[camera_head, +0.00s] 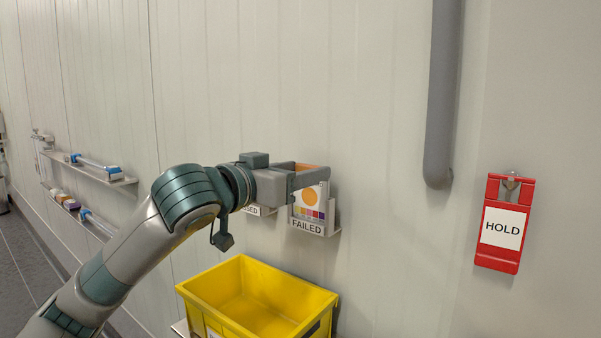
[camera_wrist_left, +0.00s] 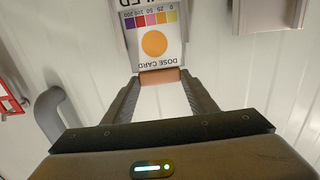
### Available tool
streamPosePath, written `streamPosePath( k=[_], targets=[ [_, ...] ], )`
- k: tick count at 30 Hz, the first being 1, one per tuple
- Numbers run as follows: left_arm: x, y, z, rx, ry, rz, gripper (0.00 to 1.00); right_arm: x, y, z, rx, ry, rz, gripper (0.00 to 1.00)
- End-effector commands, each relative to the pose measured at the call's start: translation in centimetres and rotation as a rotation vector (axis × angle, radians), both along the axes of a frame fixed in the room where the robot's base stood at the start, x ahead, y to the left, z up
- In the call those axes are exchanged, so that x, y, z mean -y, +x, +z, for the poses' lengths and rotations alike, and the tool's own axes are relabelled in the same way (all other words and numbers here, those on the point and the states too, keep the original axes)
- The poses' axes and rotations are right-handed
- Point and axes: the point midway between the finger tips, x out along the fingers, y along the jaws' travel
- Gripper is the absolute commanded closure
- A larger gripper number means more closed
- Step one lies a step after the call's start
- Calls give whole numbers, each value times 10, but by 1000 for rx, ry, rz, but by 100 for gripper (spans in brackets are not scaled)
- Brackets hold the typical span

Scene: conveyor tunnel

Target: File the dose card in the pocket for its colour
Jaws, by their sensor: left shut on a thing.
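The dose card (camera_head: 311,198) is white with an orange disc and a row of colour squares. It stands upright at the wall pocket marked FAILED (camera_head: 307,225), its lower edge hidden behind the label. In the left wrist view the dose card (camera_wrist_left: 154,42) appears upside down, with an orange-brown strip along its top edge. My left gripper (camera_wrist_left: 160,78) is shut on that strip. In the head view the left gripper (camera_head: 318,178) is at the card's top. A second pocket (camera_head: 253,210), its label ending in "SED", is mostly hidden behind my left gripper. My right gripper is not in view.
A yellow bin (camera_head: 255,300) stands below the pockets. A red board marked HOLD (camera_head: 501,228) hangs at the right, beyond a grey vertical pipe (camera_head: 443,95). Wall shelves (camera_head: 90,170) with small items are at the left. The wall between pocket and pipe is clear.

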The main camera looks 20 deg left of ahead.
Motion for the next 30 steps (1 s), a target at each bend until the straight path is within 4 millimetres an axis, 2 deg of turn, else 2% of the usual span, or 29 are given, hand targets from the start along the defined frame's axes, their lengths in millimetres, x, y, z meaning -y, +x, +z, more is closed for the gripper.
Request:
streamPosePath(
  k=[3,4,6,20,26,30],
  targets=[
    [0,0,0,-1,0,0,88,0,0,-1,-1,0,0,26],
    [0,0,0,-1,0,0,43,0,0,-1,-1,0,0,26],
    [0,0,0,-1,0,0,26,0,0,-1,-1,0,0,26],
    [-2,-5,0,-1,0,0,26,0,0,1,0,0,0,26],
    [-9,-23,1,3,2,1,26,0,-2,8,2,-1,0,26],
    [-17,-45,2,4,2,1,26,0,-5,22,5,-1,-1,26]
  ],
)
